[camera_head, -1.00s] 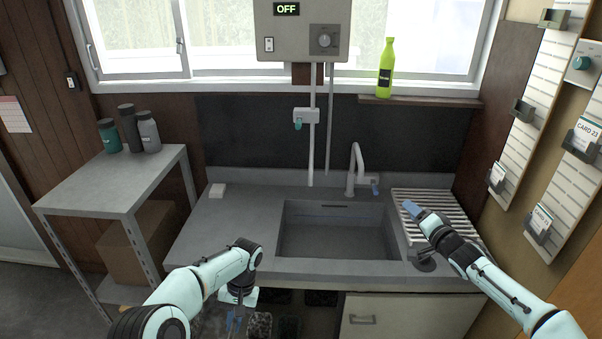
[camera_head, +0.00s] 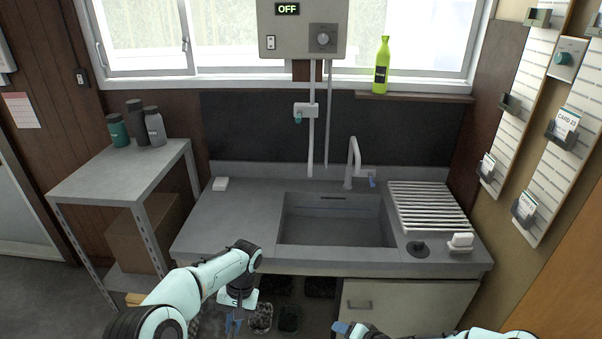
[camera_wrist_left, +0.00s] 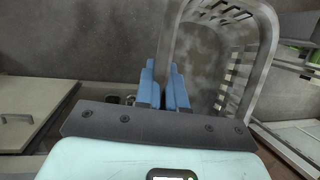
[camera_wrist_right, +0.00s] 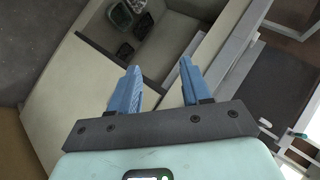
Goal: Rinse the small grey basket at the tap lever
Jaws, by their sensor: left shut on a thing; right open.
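The small grey basket (camera_wrist_left: 268,45), with slatted sides, fills the upper right of the left wrist view. My left gripper (camera_wrist_left: 163,88) is shut on its rim; in the head view the same gripper (camera_head: 234,322) hangs low in front of the counter, and the basket there is mostly hidden or cut off.
The sink basin (camera_head: 335,240) is empty. A ribbed drainer (camera_head: 430,205), a dark round fitting (camera_head: 417,248) and a white block (camera_head: 461,242) lie to its right. The counter left of the sink is mostly clear. Dark items (camera_head: 289,318) sit on the shelf under the counter.

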